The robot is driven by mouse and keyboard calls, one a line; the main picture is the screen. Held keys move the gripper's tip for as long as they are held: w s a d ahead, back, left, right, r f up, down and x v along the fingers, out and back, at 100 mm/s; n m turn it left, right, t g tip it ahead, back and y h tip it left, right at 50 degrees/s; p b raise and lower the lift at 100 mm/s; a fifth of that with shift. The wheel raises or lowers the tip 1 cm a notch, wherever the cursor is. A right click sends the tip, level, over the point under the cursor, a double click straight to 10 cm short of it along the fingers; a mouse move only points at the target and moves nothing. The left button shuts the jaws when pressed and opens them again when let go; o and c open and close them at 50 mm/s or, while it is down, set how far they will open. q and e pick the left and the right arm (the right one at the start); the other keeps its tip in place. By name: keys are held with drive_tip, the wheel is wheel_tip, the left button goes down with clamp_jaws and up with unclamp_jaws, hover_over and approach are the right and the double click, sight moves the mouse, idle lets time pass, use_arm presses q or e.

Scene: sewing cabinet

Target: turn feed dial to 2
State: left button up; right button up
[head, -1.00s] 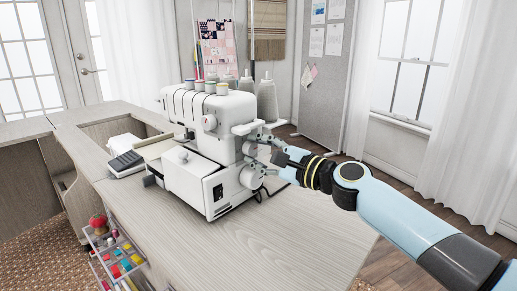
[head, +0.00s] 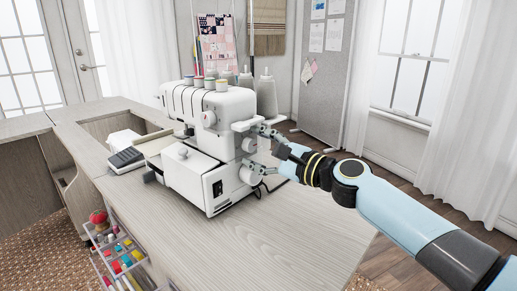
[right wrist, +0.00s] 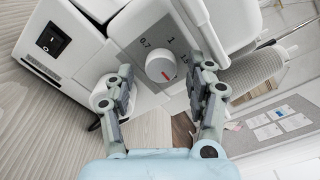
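The white sewing machine (head: 208,150) stands on the wooden cabinet top. In the right wrist view its feed dial (right wrist: 160,66) is a round white knob with a red mark toward its lower right. The figures 0.7 and 1 show above the dial; another figure at the right is partly hidden by a finger. My right gripper (head: 260,160) is at the right side of the machine. In the right wrist view my right gripper (right wrist: 158,75) is open, with one finger on each side of the dial and visible gaps to it. My left gripper is out of view.
A white round knob (right wrist: 104,100) sits beside the left finger. A grey thread cone (right wrist: 254,72) is behind the right finger. The cabinet top (head: 285,240) is clear in front of the machine. A drawer cart (head: 118,258) with colored spools stands at the lower left.

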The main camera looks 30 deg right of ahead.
drive_tip(key=v, duration=0.7)
drive_tip(key=shift+s, duration=0.25)
idle(0.5)
